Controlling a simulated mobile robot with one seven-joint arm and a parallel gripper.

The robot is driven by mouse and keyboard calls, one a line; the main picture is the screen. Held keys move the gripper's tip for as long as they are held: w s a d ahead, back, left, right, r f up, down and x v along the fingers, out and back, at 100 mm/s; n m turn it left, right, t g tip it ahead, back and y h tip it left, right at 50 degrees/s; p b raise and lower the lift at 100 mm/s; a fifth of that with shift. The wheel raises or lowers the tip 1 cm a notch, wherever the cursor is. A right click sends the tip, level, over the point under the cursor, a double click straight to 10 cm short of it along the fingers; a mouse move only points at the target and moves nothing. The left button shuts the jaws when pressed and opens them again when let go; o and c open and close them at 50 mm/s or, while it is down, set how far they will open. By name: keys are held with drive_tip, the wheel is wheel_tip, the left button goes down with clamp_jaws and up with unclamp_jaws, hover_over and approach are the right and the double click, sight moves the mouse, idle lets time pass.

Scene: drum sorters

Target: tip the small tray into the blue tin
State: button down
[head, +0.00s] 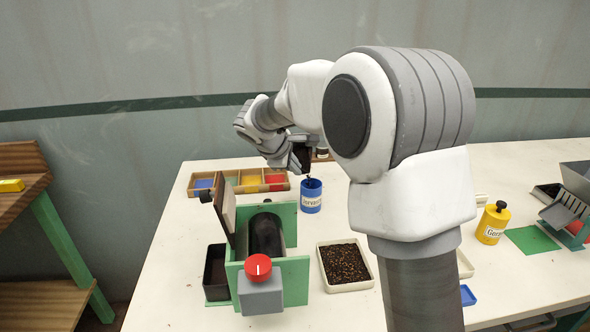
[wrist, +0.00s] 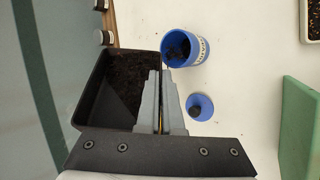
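The small tray (wrist: 112,92) is black and holds a layer of dark material in the wrist view. My gripper (wrist: 161,103) has its two grey fingers close together at the tray's right wall, gripping it. In the head view my gripper (head: 296,150) is at the far side of the table, and part of the dark tray (head: 303,157) shows just above the blue tin. The blue tin (head: 311,202) stands upright, open and labelled. In the wrist view the tin (wrist: 174,58) has dark lumps inside and stands just right of the tray.
A blue lid with a dark knob (wrist: 196,98) lies beside the tin. A green drum sorter (head: 295,277) stands nearby, with a dark bin (head: 210,293) at its left. A white tray of dark grains (head: 322,268), a divided box (head: 236,191) and a yellow tin (head: 493,226) also stand on the table.

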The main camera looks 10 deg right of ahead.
sight(306, 172)
drive_tip(key=shift+s+d+f+m+t+y+b, duration=0.1)
drive_tip(key=shift+s+d+m+t+y+b, duration=0.25)
drive_tip(key=shift+b, duration=1)
drive_tip(key=shift+w+f+m+t+y+b, duration=0.1)
drive_tip(key=shift+m+t+y+b, duration=0.3)
drive_tip(key=shift+b, duration=0.95)
drive_tip(key=shift+s+d+f+m+t+y+b, duration=0.1)
drive_tip(key=shift+s+d+m+t+y+b, duration=0.15)
drive_tip(key=shift+t+y+b, duration=0.65)
drive_tip(key=shift+s+d+f+m+t+y+b, duration=0.15)
drive_tip(key=shift+d+m+t+y+b, duration=0.15)
drive_tip(key=shift+b, duration=1.2)
drive_tip(key=shift+s+b, duration=0.15)
drive_tip(key=shift+b, duration=0.25)
drive_tip(key=shift+s+d+m+t+y, duration=0.2)
drive_tip(key=shift+d+m+t+y, duration=0.15)
drive_tip(key=shift+m+t+y, duration=0.35)
drive_tip(key=shift+s+d+f+m+t+y, duration=0.15)
drive_tip(key=shift+m+t+y, duration=0.1)
drive_tip(key=shift+t, duration=0.25)
drive_tip(key=shift+s+d+r+m+t+y, duration=0.1)
drive_tip(key=shift+d+m+t+y, duration=0.1)
drive_tip(key=shift+t, duration=0.25)
drive_tip(key=shift+s+f+m+t+y+b, duration=0.1)
drive_tip(key=shift+f+m+t+y+b, duration=0.15)
drive_tip(key=shift+b, duration=0.25)
drive_tip(key=shift+r+t, duration=0.1)
drive_tip(key=shift+t, duration=0.15)
